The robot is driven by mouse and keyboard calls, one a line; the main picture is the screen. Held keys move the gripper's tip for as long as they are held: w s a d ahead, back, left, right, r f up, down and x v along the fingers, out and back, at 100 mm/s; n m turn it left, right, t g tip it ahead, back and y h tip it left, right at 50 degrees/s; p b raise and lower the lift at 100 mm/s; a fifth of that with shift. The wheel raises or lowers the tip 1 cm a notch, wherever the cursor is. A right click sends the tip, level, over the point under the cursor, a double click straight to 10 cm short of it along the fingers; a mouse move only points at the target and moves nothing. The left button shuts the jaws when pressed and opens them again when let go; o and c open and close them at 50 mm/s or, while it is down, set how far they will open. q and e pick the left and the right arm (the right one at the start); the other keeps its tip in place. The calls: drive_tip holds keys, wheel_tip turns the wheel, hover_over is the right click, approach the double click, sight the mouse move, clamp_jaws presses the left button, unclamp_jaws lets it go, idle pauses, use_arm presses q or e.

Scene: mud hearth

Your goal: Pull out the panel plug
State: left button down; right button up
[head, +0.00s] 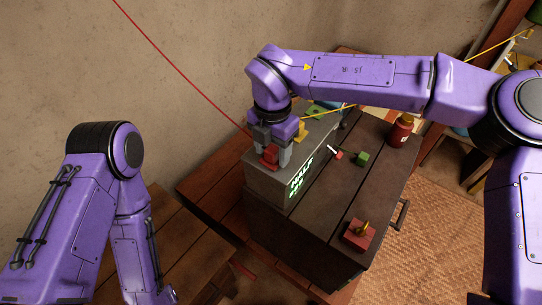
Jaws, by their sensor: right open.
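A red plug (270,155) sits on top of a grey panel box (262,184), at its near left end. My right gripper (274,155) points down over this end of the box. Its jaws are open, with the grey fingers around the red plug; I cannot tell whether they touch it. The gripper hides part of the box top. Green lit text (301,176) shows on the box's front side. My left arm comes in at the lower left, and its gripper is out of the picture.
The box stands on a dark wooden chest (320,215). A yellow piece (299,131), a green block (361,158), a red bottle (399,131) and a red block with a yellow top (359,234) are nearby. A red cable (185,74) and a yellow cable (330,111) run close to my right gripper.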

sight(272, 148)
use_arm(q)
drive_tip(key=shift+w, duration=0.2)
use_arm(e)
drive_tip(key=shift+w+f, duration=0.1)
drive_tip(key=shift+w, duration=0.15)
use_arm(q)
drive_tip(key=shift+s, duration=0.2)
use_arm(e)
drive_tip(key=shift+s, duration=0.3)
use_arm(q)
drive_tip(key=shift+w, duration=0.1)
use_arm(e)
drive_tip(key=shift+w, duration=0.15)
